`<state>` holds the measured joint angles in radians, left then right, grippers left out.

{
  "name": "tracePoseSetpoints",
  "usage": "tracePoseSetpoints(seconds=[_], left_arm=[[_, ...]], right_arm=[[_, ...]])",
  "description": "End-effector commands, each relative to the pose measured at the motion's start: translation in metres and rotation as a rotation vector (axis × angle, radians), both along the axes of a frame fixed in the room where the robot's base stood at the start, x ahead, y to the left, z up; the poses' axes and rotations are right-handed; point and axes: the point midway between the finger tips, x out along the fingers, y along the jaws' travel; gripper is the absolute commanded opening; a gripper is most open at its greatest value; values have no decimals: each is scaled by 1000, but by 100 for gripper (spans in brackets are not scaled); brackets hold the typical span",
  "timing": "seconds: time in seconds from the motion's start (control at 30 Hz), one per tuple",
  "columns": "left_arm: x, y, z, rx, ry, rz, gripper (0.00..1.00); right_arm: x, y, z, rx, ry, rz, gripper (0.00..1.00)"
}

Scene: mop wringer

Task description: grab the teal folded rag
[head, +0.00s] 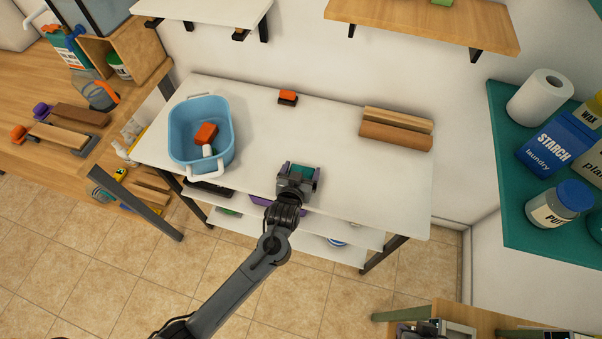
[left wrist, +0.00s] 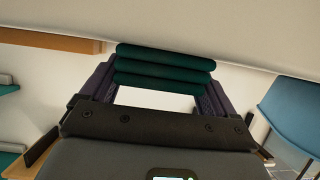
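The teal folded rag (head: 302,172) is at the front edge of the white table, between the fingers of my left gripper (head: 299,176). In the left wrist view the rag (left wrist: 165,66) shows as stacked dark teal folds. It spans the gap between the fingertips of my left gripper (left wrist: 163,75), and a finger lies against each end, so the gripper looks shut on it. The rag is close to the pale tabletop; I cannot tell whether it still touches it. My right gripper is not in view.
The white table (head: 330,150) also holds a blue tub (head: 183,135) with a red-orange item inside, a small orange-and-dark block (head: 288,97) and brown rolls (head: 395,133) at the back right. A teal shelf (head: 515,210) with containers juts in at right. The middle tabletop is clear.

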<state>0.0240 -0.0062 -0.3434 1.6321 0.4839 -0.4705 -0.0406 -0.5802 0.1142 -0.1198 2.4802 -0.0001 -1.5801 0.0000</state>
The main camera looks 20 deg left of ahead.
Motion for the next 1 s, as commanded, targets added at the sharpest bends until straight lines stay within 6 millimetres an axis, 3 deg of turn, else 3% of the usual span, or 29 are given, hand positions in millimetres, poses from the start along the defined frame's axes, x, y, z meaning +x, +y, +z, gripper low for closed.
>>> tracePoseSetpoints(seconds=[0.47, 0.73, 1.0], left_arm=[[0, 0, 7, -1, -2, 0, 59], [1, 0, 45, -2, -5, 0, 59], [-46, -34, 76, -5, -1, -1, 59]], right_arm=[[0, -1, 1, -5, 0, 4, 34], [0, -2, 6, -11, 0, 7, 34], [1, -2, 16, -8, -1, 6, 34]])
